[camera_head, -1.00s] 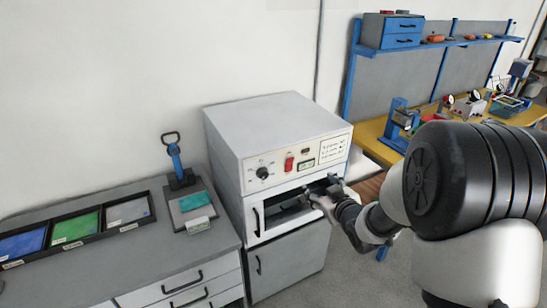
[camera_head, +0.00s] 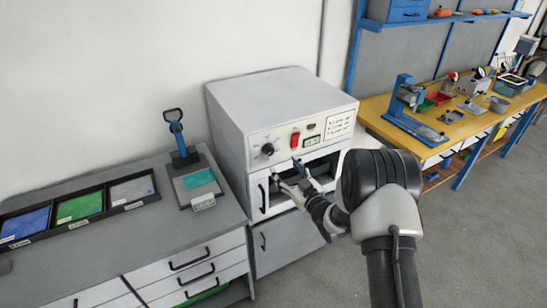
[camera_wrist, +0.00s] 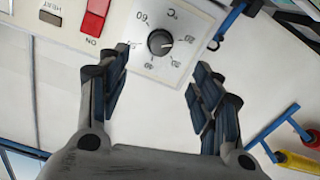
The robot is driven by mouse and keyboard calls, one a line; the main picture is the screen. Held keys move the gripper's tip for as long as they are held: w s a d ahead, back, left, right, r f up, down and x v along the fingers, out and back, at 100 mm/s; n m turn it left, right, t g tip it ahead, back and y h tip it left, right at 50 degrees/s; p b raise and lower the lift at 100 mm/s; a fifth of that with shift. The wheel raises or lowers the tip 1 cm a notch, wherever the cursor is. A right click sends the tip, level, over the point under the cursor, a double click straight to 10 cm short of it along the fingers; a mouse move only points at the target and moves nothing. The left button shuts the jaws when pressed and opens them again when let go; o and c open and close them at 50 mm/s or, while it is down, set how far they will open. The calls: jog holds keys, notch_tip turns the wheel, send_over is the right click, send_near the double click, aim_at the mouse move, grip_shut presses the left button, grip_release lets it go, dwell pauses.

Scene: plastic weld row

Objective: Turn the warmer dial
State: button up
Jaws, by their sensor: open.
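The warmer (camera_head: 280,110) is a white box-shaped unit standing on a cabinet. Its black dial (camera_head: 267,149) is at the left of the front panel. In the wrist view the dial (camera_wrist: 160,42) sits on a white plate with temperature marks, its pointer line toward the right. My gripper (camera_head: 287,174) is open and empty in front of the panel, below and right of the dial in the head view. In the wrist view the fingers (camera_wrist: 156,67) spread to either side of the dial, apart from it.
A red switch (camera_head: 295,140) is right of the dial; it also shows in the wrist view (camera_wrist: 96,17). Below the panel is an opening with a black door handle (camera_head: 262,198). A grey counter with trays and a lever press (camera_head: 180,145) stands left. A yellow workbench (camera_head: 455,125) stands right.

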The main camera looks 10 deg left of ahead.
aim_at(271, 152)
jog(key=b+x, duration=0.1)
jog(key=x, duration=0.8)
jog(key=shift+c, duration=0.3)
jog(key=c, duration=1)
